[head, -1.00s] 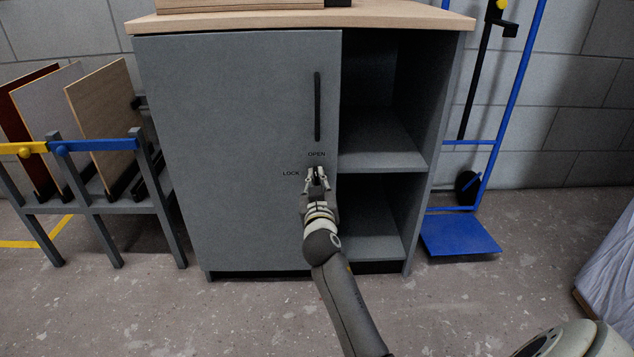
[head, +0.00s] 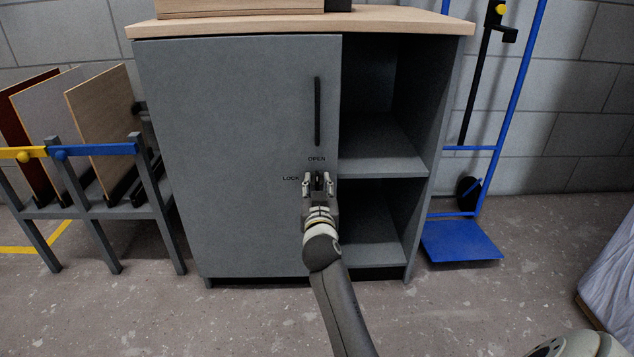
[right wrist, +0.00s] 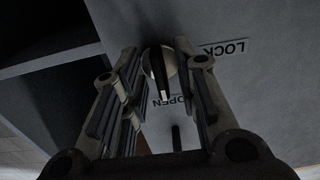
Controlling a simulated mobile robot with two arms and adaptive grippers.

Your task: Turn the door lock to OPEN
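The door lock is a round knob (right wrist: 157,68) with a black bar and a white line, on the grey cabinet door (head: 240,160). The bar points at the OPEN label (right wrist: 180,99); the LOCK label (right wrist: 224,47) lies to one side. In the head view the knob (head: 318,181) shows small between my fingers, below OPEN (head: 316,159). My right gripper (head: 318,184) is open, one finger on each side of the knob, with gaps visible in the right wrist view (right wrist: 155,95). My left gripper is out of view.
A black vertical door handle (head: 317,111) is above the lock. Open shelves (head: 375,145) are to its right. A panel rack (head: 95,149) stands at the left, a blue trolley (head: 460,240) at the right. The floor in front is clear.

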